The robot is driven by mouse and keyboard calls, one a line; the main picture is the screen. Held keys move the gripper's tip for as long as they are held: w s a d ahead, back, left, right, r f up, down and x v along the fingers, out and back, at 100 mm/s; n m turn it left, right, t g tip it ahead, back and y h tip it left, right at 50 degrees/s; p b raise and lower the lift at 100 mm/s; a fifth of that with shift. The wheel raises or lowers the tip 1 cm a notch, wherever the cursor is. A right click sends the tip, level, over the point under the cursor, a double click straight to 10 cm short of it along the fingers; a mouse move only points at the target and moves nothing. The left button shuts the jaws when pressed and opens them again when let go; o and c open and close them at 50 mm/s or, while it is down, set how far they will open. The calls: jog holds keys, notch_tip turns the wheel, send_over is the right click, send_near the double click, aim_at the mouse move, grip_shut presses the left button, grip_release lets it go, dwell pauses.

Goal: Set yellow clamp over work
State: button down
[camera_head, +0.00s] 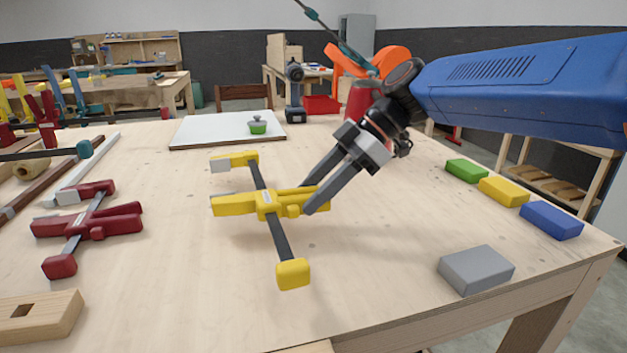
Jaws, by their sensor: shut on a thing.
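The yellow clamp (236,204) has a dark bar, a yellow sliding body and yellow end pieces. It is in the middle of the table in the head view. My gripper (311,197) reaches down from the upper right and is shut on the right part of the clamp's yellow body. One finger passes in front of the body and the other is partly behind it. I cannot tell whether the clamp touches the table or is slightly above it. A white board (205,130) with a small green-and-grey piece (257,126) on it lies behind the clamp.
A dark red clamp (90,226) lies at left, near long bars (85,172) and a wooden block (38,317). Green (467,171), yellow (503,192), blue (551,221) and grey (477,270) blocks line the right side. A drill (295,90) stands at the back. The front middle is clear.

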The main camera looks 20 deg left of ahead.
jog(key=shift+f, duration=1.8)
jog(key=shift+c, duration=0.5)
grip_release()
jog(key=v, duration=0.9)
